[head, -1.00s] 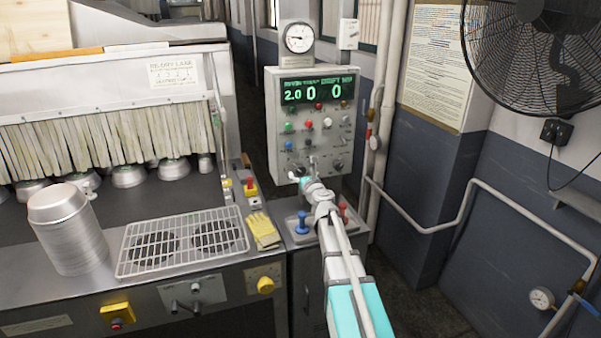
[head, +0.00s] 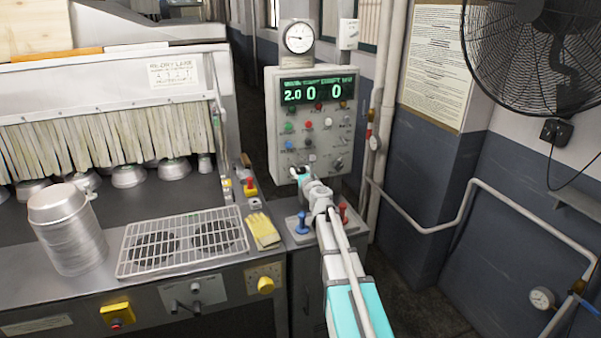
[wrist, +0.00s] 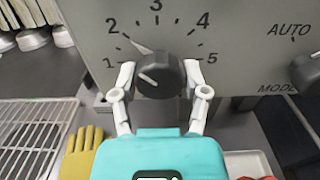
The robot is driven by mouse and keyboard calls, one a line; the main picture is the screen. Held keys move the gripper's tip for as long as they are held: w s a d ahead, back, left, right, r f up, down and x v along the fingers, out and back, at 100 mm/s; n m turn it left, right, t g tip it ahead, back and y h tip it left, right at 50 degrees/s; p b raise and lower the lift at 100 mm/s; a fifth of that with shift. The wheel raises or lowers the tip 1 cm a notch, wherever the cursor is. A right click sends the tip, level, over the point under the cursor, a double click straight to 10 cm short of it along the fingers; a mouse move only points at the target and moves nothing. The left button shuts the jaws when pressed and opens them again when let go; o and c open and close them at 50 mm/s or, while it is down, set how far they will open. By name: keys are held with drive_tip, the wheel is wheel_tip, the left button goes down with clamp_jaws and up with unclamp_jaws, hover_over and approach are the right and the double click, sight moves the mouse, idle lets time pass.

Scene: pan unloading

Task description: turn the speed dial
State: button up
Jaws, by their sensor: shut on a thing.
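The speed dial (wrist: 160,76) is a dark round knob on the grey control panel, with a scale from 1 to 5 around it. Its light mark points left and slightly up, between 1 and 2. A separate pale line on the panel lies near the 2. My gripper (wrist: 159,80) has its two white fingers against the left and right sides of the knob, shut on it. In the head view my gripper (head: 299,172) is at the lower left of the control panel (head: 273,120) and hides the dial. The green display (head: 318,90) reads 2.0, 0 and 0.
An AUTO/MODE knob (wrist: 307,72) sits right of the dial. Below the panel stand a blue lever (head: 302,224) and a red lever (head: 343,211).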

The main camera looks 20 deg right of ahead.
drive_tip(key=shift+n, duration=0.3)
drive_tip(key=n, duration=0.5)
drive_tip(key=shift+n, duration=0.4)
drive_tip(key=n, duration=0.7)
drive_tip(key=shift+d, duration=0.1)
idle(0.4)
drive_tip(key=o, duration=1.1)
drive_tip(key=shift+o, duration=0.2)
drive_tip(key=s, duration=1.2)
